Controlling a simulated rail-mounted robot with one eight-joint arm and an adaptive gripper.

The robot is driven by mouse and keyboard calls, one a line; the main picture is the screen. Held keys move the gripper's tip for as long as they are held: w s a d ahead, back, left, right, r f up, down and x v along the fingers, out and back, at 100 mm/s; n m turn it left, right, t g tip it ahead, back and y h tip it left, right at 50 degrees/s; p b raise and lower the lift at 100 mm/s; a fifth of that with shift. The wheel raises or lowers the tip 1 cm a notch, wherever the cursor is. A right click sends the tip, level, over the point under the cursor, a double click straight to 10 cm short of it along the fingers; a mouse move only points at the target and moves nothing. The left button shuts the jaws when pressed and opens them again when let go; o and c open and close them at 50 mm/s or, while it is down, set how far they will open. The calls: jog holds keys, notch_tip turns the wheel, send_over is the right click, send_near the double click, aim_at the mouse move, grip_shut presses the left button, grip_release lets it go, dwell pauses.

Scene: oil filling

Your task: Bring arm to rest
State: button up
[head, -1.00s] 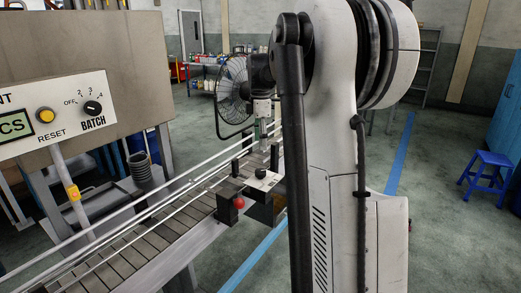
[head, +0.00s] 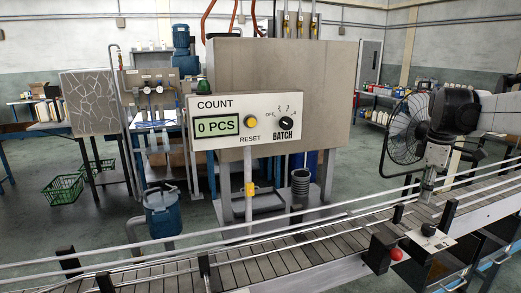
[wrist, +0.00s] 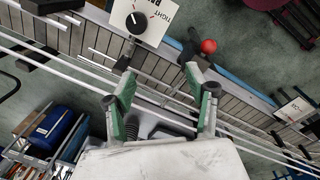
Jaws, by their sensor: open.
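My gripper (head: 427,188) hangs above the conveyor at the right of the head view, pointing down. In the wrist view its two green-and-black fingers (wrist: 160,68) are spread apart with nothing between them. A white plate with a black knob (wrist: 136,22), lettered "TIGHT", lies beyond the fingertips; the knob also shows in the head view (head: 428,230), below the gripper. A red ball-shaped button (wrist: 209,46) is near the right finger, and it shows on a black box in the head view (head: 396,254). I cannot tell the exact gap between the fingers and these parts.
The conveyor (head: 270,266) with white rails runs across the front. A control panel (head: 245,123) reads "0 PCS", with a yellow reset button and a batch knob. A fan (head: 408,130) stands close behind my arm.

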jog(key=s+a+m+t, duration=0.1)
jog(key=s+a+m, duration=0.1)
jog(key=s+a, duration=0.5)
jog(key=s+a+m+t, duration=0.2)
jog(key=a+m, duration=0.1)
jog(key=a, duration=0.8)
jog(key=s+a+f+m+t, duration=0.3)
jog(key=s+a+f+m, duration=0.2)
jog(key=s+a+f, duration=0.3)
jog(key=s+a, duration=0.4)
jog(key=s, duration=0.1)
jog(key=shift+s+a+f, duration=0.15)
jog(key=shift+s+a, duration=0.1)
